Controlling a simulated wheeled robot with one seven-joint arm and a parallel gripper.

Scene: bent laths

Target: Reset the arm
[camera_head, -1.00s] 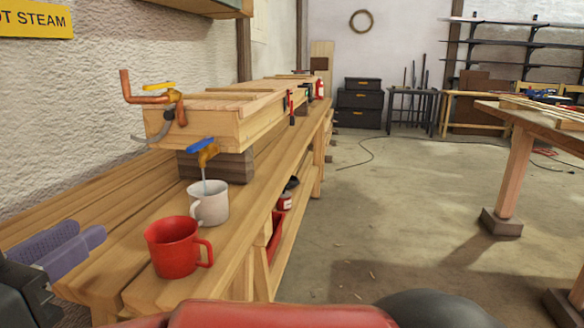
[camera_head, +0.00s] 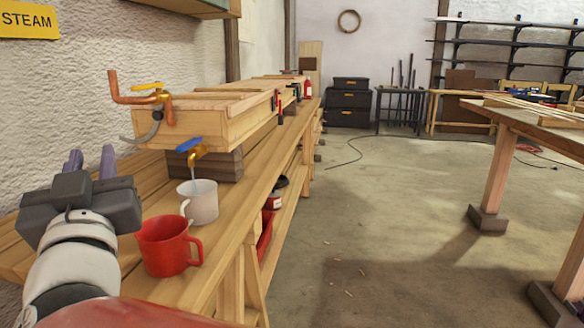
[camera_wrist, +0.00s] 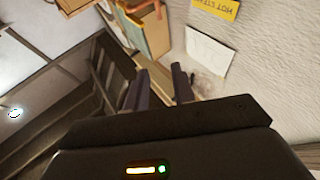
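My gripper (camera_head: 91,161) is at the left of the head view, raised over the left end of the workbench, behind and left of the red mug. Its two purple-grey fingers stand apart with nothing between them. The fingers also show apart in the wrist view (camera_wrist: 159,82), pointing toward the wall and the wooden box. My pale wrist is below the gripper in the head view. A red mug (camera_head: 165,247) stands upright on the bench. A white mug (camera_head: 200,202) stands behind it under a blue-handled tap (camera_head: 195,150), with a pale stream running into it.
The wooden steam box (camera_head: 215,123) rests on dark blocks on the bench (camera_head: 252,180), with a copper pipe (camera_head: 132,97) at its end. A textured wall with a yellow sign (camera_head: 29,19) is close at left. Open floor (camera_head: 350,230) lies right of the bench.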

